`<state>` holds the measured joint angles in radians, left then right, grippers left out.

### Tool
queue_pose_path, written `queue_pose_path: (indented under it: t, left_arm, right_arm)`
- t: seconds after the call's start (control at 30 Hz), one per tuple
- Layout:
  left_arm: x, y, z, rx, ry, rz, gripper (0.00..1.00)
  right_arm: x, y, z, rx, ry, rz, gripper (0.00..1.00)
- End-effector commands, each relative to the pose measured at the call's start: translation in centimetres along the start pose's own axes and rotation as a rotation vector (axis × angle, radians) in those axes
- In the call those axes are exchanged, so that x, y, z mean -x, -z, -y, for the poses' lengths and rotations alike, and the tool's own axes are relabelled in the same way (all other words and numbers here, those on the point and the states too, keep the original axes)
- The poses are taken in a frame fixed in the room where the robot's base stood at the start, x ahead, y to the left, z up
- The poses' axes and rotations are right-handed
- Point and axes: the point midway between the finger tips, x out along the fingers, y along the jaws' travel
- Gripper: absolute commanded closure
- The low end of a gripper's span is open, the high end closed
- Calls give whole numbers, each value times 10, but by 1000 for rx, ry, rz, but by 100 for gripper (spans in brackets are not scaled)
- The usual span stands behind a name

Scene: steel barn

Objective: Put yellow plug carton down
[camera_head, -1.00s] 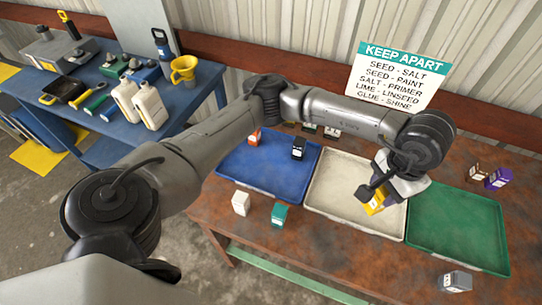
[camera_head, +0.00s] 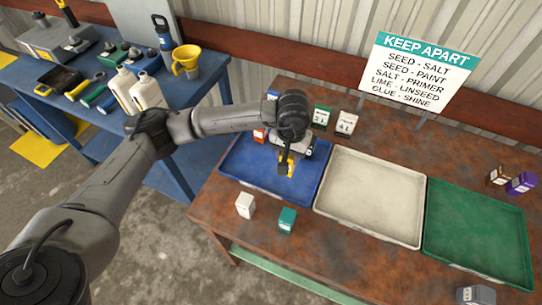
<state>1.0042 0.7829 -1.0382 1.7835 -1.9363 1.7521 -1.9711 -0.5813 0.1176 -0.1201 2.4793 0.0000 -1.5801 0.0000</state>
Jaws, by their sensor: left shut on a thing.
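My left gripper (camera_head: 286,164) is shut on the yellow plug carton (camera_head: 291,170) and points down over the blue tray (camera_head: 246,162). Only part of the carton shows, because the gripper covers the rest. I cannot tell whether the carton touches the tray floor. The cream tray (camera_head: 370,192), in the middle, is empty, and the green tray (camera_head: 474,232) on the right is empty. My right gripper is not in view.
An orange carton (camera_head: 259,135) shows beside the arm. White (camera_head: 245,205) and teal (camera_head: 287,219) cartons stand before the blue tray. Green (camera_head: 321,116) and white-red (camera_head: 346,123) cartons stand behind. A keep-apart sign (camera_head: 416,68) stands at the back.

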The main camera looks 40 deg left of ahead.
Motion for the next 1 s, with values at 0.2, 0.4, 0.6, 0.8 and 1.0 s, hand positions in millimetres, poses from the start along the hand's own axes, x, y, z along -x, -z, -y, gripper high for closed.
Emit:
queue_pose_path:
  t: [0.2,0.4,0.6,0.8,1.0]
  left_arm:
    - [-26,16,40,3,2,2,82]
    - [-38,25,59,0,0,0,82]
    - [-43,27,64,-2,1,1,82]
    - [-61,26,64,-2,1,4,82]
    - [-82,26,64,-1,1,2,82]
  right_arm:
    - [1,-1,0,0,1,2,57]
    - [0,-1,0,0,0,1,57]
    - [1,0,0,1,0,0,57]
    - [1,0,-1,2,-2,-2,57]
    - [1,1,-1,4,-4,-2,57]
